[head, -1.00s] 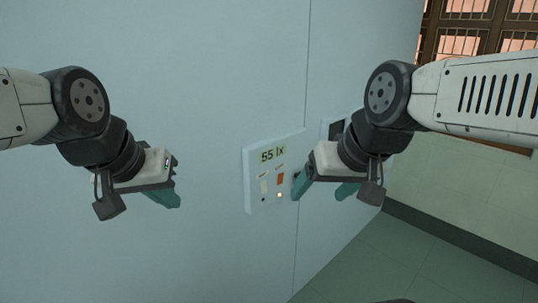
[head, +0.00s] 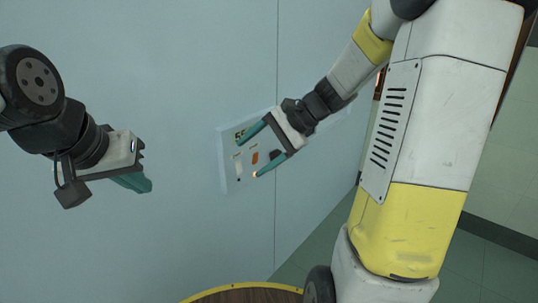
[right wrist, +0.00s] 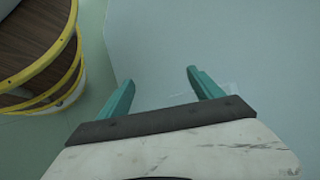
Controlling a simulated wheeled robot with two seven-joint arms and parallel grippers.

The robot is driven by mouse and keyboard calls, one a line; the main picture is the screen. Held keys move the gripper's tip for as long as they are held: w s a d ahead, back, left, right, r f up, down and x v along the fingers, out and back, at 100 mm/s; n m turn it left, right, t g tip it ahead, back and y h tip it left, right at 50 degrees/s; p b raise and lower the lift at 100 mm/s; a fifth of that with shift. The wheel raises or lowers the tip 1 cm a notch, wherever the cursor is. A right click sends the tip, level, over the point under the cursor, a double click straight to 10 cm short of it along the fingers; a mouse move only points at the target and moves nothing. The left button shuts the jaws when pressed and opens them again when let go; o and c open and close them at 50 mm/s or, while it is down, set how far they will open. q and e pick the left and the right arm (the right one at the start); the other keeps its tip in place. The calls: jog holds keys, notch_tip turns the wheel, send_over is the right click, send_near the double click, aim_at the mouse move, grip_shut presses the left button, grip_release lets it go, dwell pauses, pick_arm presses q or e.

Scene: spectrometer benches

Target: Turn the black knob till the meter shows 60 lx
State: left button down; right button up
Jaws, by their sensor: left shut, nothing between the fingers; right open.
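The white meter panel (head: 226,172) is on the pale blue wall in the head view. Its display (head: 239,134) is partly covered by my right gripper, and I cannot read the number. A dark round part, seemingly the black knob (head: 276,154), shows at the panel's right, between the right gripper's fingers in the picture. My right gripper (head: 249,157) is open in front of the panel; contact with the knob is not visible. Its open fingers also show in the right wrist view (right wrist: 160,76), with nothing between them. My left gripper (head: 146,186) is shut and empty, left of the panel.
The panel also has an orange switch (head: 255,158), a pale switch (head: 238,164) and a small glowing lamp (head: 256,174). A vertical seam (head: 277,225) runs down the wall. The wall left of the panel is clear.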

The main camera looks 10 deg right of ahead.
jog(key=w+d+f+m+t+y, duration=0.1)
jog(key=w+d+f+m+y, duration=0.1)
jog(key=w+f+m, duration=0.35)
jog(key=m+t, duration=1.1)
jog(key=m, duration=0.2)
send_near(275, 156)
jog(key=w+f, duration=0.1)
jog(key=w, duration=0.1)
jog(key=x, duration=0.7)
jog(key=shift+w+d+f, duration=0.3)
jog(key=shift+d, duration=0.05)
jog(key=c, duration=1.4)
jog(key=shift+o, duration=0.3)
jog(key=shift+n, duration=0.85)
jog(key=o, duration=1.3)
jog(key=shift+o, duration=0.2)
